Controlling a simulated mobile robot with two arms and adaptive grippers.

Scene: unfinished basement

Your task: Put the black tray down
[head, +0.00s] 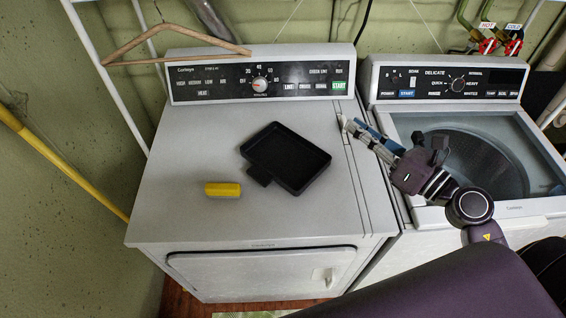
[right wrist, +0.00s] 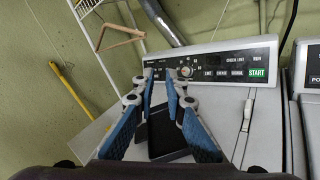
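The black tray (head: 287,158) lies flat on the white top of the left machine, its short handle tab toward the lower left. Nothing holds it. My right gripper (head: 350,125) is to the right of the tray, above the machine's right edge, apart from it and empty. In the right wrist view the two blue-sided fingers (right wrist: 160,76) stand apart with a gap between them. The tray (right wrist: 168,142) shows beyond them, partly hidden by the fingers. My left gripper is not in view.
A yellow block (head: 222,189) lies on the left machine's top (head: 190,150), left of the tray. A wooden hanger (head: 170,35) hangs at the back left. The right machine (head: 400,125) has a lidded drum window. The front left of the top is clear.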

